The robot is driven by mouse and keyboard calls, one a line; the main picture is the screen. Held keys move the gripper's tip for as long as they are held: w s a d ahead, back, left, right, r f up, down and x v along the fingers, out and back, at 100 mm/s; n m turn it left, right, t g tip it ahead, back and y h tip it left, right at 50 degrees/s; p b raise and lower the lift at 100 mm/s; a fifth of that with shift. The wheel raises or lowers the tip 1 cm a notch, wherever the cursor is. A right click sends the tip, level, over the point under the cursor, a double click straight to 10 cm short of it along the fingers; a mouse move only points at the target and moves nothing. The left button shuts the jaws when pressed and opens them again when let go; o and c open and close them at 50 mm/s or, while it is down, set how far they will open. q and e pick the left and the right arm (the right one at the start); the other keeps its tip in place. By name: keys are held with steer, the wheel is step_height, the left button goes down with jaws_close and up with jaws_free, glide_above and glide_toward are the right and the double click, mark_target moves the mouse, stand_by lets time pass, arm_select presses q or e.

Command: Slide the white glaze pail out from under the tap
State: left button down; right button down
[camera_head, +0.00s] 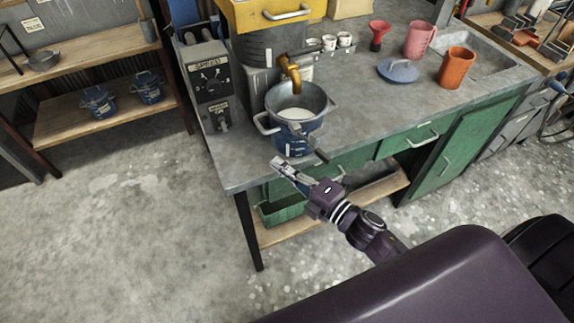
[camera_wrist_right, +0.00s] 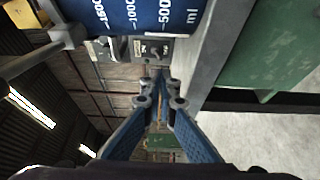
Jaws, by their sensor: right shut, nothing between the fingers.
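The pail (camera_head: 291,143) is blue with a grey rim and white glaze inside. It stands upright near the bench's front edge, directly under the brass tap (camera_head: 290,72). A grey bar-like handle with a dark end (camera_head: 311,146) juts from its front toward the lower right. In the right wrist view the pail's blue side with ml marks (camera_wrist_right: 140,14) fills the top. My right gripper (camera_head: 277,162) is shut and empty just in front of the pail, near the bench edge. Its fingertips (camera_wrist_right: 160,102) are below the pail's marked side in that view. My left gripper is not in view.
A speed control box (camera_head: 210,84) stands left of the pail. Right along the bench are a blue lid (camera_head: 398,71), an orange mug (camera_head: 456,68), a pink jug (camera_head: 419,40) and a sink (camera_head: 482,48). The bench top (camera_head: 360,115) right of the pail is clear.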

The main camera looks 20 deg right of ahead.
mark_target(276, 147)
steer(key=p+x, duration=0.1)
steer(key=x, duration=0.6)
steer(key=shift+r, duration=0.1)
steer(key=d+p, duration=0.1)
steer(key=d, duration=0.2)
steer(key=shift+d, duration=0.65)
